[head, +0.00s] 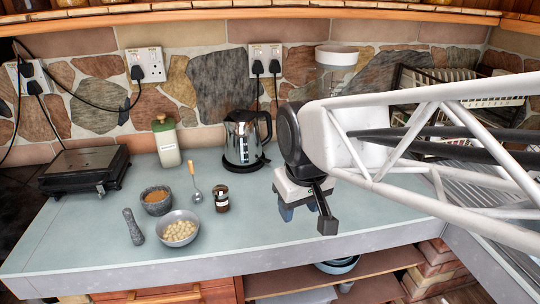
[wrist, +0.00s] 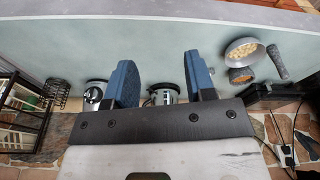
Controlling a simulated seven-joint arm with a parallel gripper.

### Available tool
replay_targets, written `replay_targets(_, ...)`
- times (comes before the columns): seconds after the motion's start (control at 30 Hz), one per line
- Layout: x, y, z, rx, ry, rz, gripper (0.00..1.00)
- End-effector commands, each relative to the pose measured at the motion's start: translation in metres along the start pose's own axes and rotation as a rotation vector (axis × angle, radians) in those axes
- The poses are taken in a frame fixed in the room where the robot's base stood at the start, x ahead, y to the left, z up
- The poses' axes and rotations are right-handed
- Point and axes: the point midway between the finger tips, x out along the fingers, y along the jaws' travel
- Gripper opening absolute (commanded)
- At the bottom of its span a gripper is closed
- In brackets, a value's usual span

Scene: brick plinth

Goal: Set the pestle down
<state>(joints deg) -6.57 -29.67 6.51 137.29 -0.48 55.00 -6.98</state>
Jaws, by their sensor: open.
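The pestle (head: 133,226) is a dark grey stone rod with a thicker end. It rests on the counter near the front left, beside a bowl, and nothing holds it. It also shows at the right of the wrist view (wrist: 277,62). My gripper (head: 302,208) is over the right part of the counter, well to the right of the pestle. In the wrist view its two blue fingers (wrist: 160,75) stand apart with nothing held between them. The grey stone mortar (head: 156,201) with orange-brown contents stands just behind the pestle.
A bowl of pale round pieces (head: 179,229), a small jar (head: 222,199) and a spoon (head: 195,184) are near the pestle. The counter (head: 255,230) is clear between the jar and my gripper.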

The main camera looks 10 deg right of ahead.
Motion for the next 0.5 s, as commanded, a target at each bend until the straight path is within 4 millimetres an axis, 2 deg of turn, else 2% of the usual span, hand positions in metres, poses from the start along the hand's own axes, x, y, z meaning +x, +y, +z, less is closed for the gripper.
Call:
replay_targets(0.03, 0.000, 0.007, 0.016, 0.045, 0.008, 0.006, 0.50)
replay_targets(0.2, 0.005, 0.020, 0.056, 0.174, 0.028, 0.021, 0.50)
replay_targets(0.33, 0.007, 0.025, 0.074, 0.232, 0.038, 0.027, 0.50)
replay_targets(0.5, 0.009, 0.026, 0.082, 0.259, 0.040, 0.030, 0.50)
